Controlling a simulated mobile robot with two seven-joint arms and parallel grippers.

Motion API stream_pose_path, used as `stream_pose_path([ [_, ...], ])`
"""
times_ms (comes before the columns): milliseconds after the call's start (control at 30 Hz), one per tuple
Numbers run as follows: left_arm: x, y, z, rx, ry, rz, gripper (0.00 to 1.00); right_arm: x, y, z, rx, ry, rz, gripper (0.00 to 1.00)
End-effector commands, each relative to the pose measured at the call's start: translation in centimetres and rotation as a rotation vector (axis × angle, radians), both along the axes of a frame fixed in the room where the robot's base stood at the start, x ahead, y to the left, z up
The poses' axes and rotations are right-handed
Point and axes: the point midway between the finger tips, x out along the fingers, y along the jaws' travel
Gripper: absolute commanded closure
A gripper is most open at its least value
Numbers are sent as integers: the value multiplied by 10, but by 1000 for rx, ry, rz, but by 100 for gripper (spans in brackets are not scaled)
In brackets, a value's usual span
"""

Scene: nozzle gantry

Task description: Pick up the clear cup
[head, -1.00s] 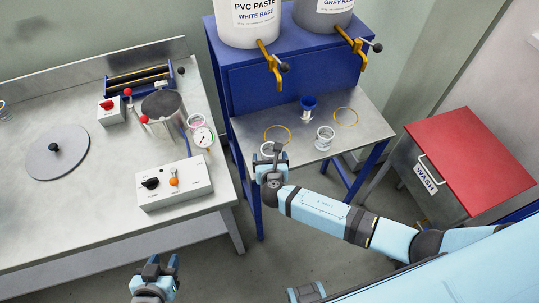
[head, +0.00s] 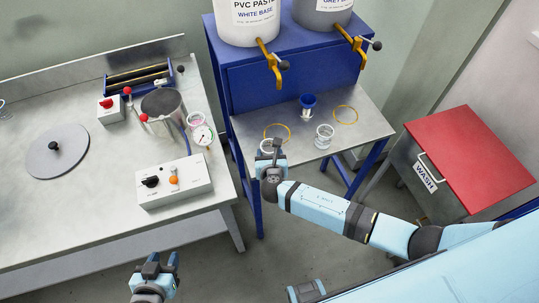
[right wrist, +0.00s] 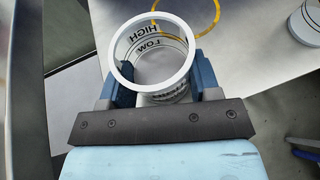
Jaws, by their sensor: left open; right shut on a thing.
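A clear cup (right wrist: 154,55) with a white rim and the markings HIGH and LOW sits between my right gripper's fingers in the right wrist view. My right gripper (right wrist: 161,88) is shut on its sides. In the head view this cup (head: 266,146) shows at the front left of the steel shelf, partly hidden by my right gripper (head: 269,160). Whether its base touches the shelf is hard to tell. A second clear cup (head: 324,138) stands on the shelf to the right. My left gripper (head: 162,263) is open and empty, low in the head view, in front of the bench.
Two yellow rings (head: 345,115) mark the shelf (head: 365,133) under two yellow taps (head: 272,68). The left bench (head: 100,205) carries a control box (head: 175,183), a pot and a gauge. A red-topped WASH bin (head: 470,150) stands right.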

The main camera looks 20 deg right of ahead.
Motion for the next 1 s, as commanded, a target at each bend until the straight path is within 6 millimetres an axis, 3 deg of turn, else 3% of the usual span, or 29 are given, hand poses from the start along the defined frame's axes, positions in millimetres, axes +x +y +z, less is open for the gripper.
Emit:
stream_pose_path([
  [167,0,0,5,0,0,0,57,0,0,33,4,-4,1,68],
  [400,0,0,11,1,-2,0,57,1,0,106,4,-6,1,68],
  [600,0,2,11,3,-2,2,57,1,0,155,3,-5,0,68],
  [800,0,3,11,4,0,4,57,1,0,184,2,-3,1,68],
  [1000,-1,2,11,4,1,5,57,0,0,192,1,-1,1,68],
])
